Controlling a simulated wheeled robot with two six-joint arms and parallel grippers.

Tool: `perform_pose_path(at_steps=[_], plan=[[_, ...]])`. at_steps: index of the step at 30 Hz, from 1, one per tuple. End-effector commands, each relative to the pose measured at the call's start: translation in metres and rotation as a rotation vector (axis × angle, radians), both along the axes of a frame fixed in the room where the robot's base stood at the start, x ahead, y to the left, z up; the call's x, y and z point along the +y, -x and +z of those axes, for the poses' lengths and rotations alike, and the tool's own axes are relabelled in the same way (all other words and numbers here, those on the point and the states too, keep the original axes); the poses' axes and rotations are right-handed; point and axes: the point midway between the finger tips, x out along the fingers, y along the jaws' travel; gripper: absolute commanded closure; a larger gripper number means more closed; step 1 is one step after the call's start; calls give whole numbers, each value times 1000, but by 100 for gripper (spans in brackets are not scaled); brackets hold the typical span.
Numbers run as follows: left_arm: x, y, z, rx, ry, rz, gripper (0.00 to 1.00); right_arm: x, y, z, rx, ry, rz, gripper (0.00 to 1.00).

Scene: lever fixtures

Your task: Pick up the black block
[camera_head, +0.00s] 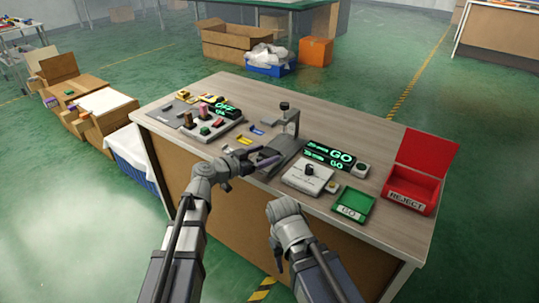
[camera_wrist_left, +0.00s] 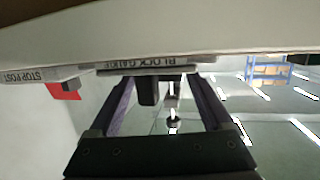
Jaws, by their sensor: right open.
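My left gripper (camera_head: 264,160) is over the table at the dark grey gauge fixture (camera_head: 285,148). In the left wrist view its two fingers (camera_wrist_left: 165,88) are spread apart. A dark block-shaped piece (camera_wrist_left: 148,90) shows between them, beside the BLOCK GAUGE label (camera_wrist_left: 150,64); it looks like the black block, but I cannot be sure. No finger visibly touches it. In the head view I cannot make out the block near the gripper. My right gripper (camera_head: 284,208) is open at the table's front edge, its fingers mostly hidden by the hand.
A grey stand with a black knob (camera_head: 284,106) rises behind the gauge. A lit GO display (camera_head: 336,155), a white box with a knob (camera_head: 307,178), a green GO tray (camera_head: 351,206) and a red REJECT bin (camera_head: 412,187) stand right. A lever board (camera_head: 210,127) is left.

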Motion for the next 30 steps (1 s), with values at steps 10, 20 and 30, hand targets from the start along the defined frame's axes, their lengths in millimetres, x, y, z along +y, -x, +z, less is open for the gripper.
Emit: perform_pose_path(at_steps=[10, 20, 30], plan=[[0, 0, 0, 0, 0, 0, 57, 0, 0, 0, 0, 0, 0, 50], [0, 0, 0, 0, 0, 0, 82, 0, 0, 0, 0, 0, 0, 50], [0, 0, 10, 0, 0, 0, 82, 0, 0, 10, 0, 0, 0, 50]])
